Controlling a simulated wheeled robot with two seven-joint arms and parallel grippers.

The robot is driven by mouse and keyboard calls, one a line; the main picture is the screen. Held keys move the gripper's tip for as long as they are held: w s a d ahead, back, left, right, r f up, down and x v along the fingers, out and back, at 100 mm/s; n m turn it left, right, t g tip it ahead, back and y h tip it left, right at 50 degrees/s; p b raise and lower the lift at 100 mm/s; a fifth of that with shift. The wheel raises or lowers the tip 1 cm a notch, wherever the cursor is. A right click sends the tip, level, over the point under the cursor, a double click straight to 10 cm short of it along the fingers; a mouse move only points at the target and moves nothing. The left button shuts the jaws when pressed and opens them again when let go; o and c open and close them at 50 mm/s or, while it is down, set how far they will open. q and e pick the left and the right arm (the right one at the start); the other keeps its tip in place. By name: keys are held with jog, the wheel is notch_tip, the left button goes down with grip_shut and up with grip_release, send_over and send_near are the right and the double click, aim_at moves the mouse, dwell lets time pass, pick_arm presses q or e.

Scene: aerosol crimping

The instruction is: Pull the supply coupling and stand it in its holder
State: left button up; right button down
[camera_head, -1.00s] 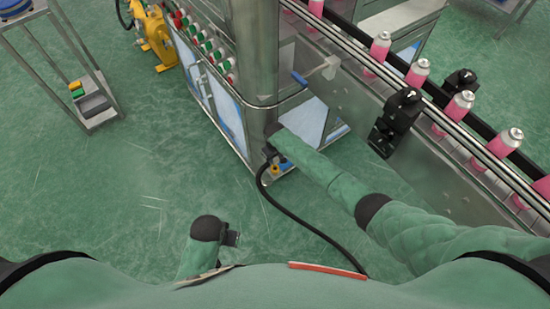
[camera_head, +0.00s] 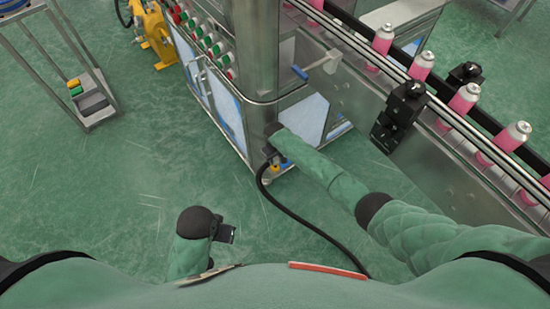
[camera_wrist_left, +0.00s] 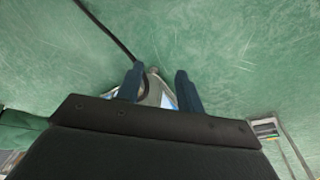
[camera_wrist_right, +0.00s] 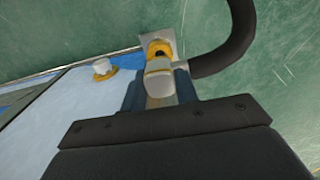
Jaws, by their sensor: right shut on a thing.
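My right gripper (camera_head: 270,151) is low at the front corner of the steel machine, partly hidden by its own wrist. In the right wrist view its fingers (camera_wrist_right: 159,88) are shut on the supply coupling (camera_wrist_right: 160,84), a pale grey body with a yellow collar at its far end. The collar is at a small grey metal plate; I cannot tell whether it is seated there. A black hose (camera_wrist_right: 232,45) curves off beside the coupling. My left gripper (camera_head: 227,234) is over bare floor; its fingers (camera_wrist_left: 158,88) are apart and empty. I cannot identify the holder.
A white knob on a yellow base (camera_wrist_right: 103,68) is left of the coupling. The hose (camera_head: 305,222) runs across the floor toward me. A conveyor with pink cans (camera_head: 465,98) is at right. A trolley (camera_head: 96,112) stands at left; the floor between is clear.

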jog(key=shift+f+b, duration=0.3)
jog(key=shift+f, duration=0.4)
jog(key=shift+f+b, duration=0.25)
jog(key=shift+b, duration=0.15)
pick_arm(q)
jog(key=shift+s+d+r+h, duration=0.3)
jog(key=shift+d+r, duration=0.4)
pick_arm(e)
jog(key=shift+f, duration=0.35)
pick_arm(q)
jog(key=shift+w+a+r, duration=0.1)
jog(key=shift+a+r, duration=0.05)
jog(key=shift+r, duration=0.1)
jog(key=shift+r+p, duration=0.4)
jog(key=shift+r, duration=0.05)
jog(key=shift+f, duration=0.2)
pick_arm(e)
jog(key=shift+f, duration=0.45)
dwell(0.4)
pick_arm(q)
jog(key=shift+r, duration=0.3)
dwell(1.0)
dwell(0.5)
